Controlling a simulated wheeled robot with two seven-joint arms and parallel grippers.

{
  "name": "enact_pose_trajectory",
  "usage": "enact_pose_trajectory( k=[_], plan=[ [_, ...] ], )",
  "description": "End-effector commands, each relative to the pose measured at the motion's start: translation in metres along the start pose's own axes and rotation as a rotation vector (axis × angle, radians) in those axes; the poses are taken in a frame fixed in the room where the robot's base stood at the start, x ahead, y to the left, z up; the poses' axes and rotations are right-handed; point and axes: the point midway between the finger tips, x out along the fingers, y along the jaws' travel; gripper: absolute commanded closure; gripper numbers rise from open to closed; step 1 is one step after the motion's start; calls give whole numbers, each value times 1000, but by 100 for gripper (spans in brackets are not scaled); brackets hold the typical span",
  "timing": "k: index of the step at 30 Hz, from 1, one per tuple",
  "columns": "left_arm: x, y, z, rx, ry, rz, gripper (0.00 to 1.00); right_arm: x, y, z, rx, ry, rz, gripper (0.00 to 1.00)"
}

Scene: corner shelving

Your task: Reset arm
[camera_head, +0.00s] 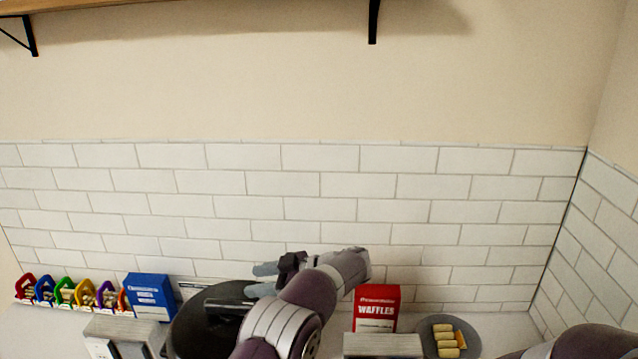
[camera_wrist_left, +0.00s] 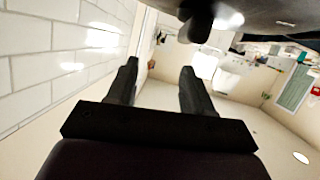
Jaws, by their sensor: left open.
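My left gripper (camera_head: 264,278) is in the middle of the head view, with its fingers pointing left, in front of the tiled wall. It appears to be over or near the right side of a dark round pan-like object (camera_head: 187,335); the exact height gap cannot be told. The left wrist view shows the same gripper (camera_wrist_left: 158,72) with its two dark fingers apart and nothing between them. Part of my right arm (camera_head: 590,345) shows at the lower right corner; its gripper is not in view.
A blue box (camera_head: 152,297) and a row of colourful holders (camera_head: 66,292) stand on the left. A red and white waffles box (camera_head: 377,308) stands right of my left arm. A grey plate (camera_head: 470,341) holds pale pieces. A wooden shelf (camera_head: 150,5) is above.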

Motion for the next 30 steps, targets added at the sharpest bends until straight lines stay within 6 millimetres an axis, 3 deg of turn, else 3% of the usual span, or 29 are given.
enact_pose_trajectory(
  k=[4,6,8,11,15,18,23,24,25,30],
  plan=[
    [20,67,-83,-66,78,489,49,0,0,0,0,0,0,57],
    [12,84,-101,14,31,784,49,0,0,0,0,0,0,57],
    [-1,73,-92,160,-76,998,49,0,0,0,0,0,0,57],
    [-14,-4,-47,491,-345,1188,49,0,0,0,0,0,0,57],
    [-8,-116,-3,816,-604,1176,49,0,0,0,0,0,0,57],
    [1,-184,12,983,-726,1113,49,0,0,0,0,0,0,57],
    [16,-280,22,1201,-872,975,49,0,0,0,0,0,0,57],
    [27,-291,53,1224,-890,959,49,29,0,3,0,2,0,57],
    [32,-294,71,1231,-897,958,49,46,0,5,0,3,0,57],
    [46,-309,122,1272,-939,938,49,95,0,12,0,-1,0,57]
  ],
)
